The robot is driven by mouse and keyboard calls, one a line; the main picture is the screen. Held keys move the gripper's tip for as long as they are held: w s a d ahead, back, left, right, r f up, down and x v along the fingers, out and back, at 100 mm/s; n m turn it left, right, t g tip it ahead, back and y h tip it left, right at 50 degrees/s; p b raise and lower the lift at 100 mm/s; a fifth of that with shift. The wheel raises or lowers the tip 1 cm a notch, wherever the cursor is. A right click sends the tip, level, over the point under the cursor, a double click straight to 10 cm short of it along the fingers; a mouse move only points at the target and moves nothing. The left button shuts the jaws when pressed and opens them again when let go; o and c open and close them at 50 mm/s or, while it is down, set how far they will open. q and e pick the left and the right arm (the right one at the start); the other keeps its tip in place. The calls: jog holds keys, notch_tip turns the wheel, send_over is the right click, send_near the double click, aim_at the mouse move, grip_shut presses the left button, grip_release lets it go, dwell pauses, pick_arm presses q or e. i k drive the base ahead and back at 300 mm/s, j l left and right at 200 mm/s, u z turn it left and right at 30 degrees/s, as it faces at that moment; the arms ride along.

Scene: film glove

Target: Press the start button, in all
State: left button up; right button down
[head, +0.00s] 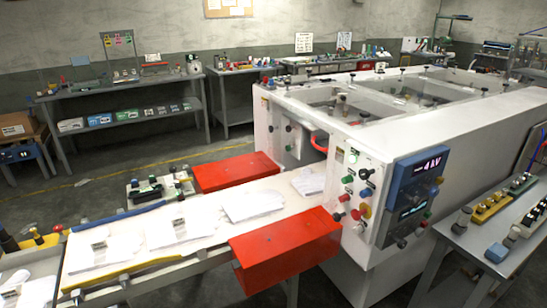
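The large white machine (420,138) fills the middle and right. The control panel (377,173) on its near end carries several small buttons and knobs in green, red, yellow and black. One green button (348,179) is on the panel's left side. The labels are too small to read, so I cannot tell which is the start button. A blue-framed display unit (424,163) with lit characters is mounted right of the buttons. Neither of my grippers is in view.
A conveyor (150,262) carrying white gloves runs into the machine between two red guard boxes (285,247) and (236,171). A side table (455,240) with small parts stands right of the panel. Workbenches (125,84) line the back wall. Open floor (50,200) lies at left.

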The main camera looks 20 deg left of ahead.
aim_at(345, 180)
jog(key=i+j+u, duration=0.1)
jog(key=i+u, duration=0.35)
jog(key=i+l+u, duration=0.1)
jog(key=i+u, duration=0.35)
jog(key=i, duration=0.15)
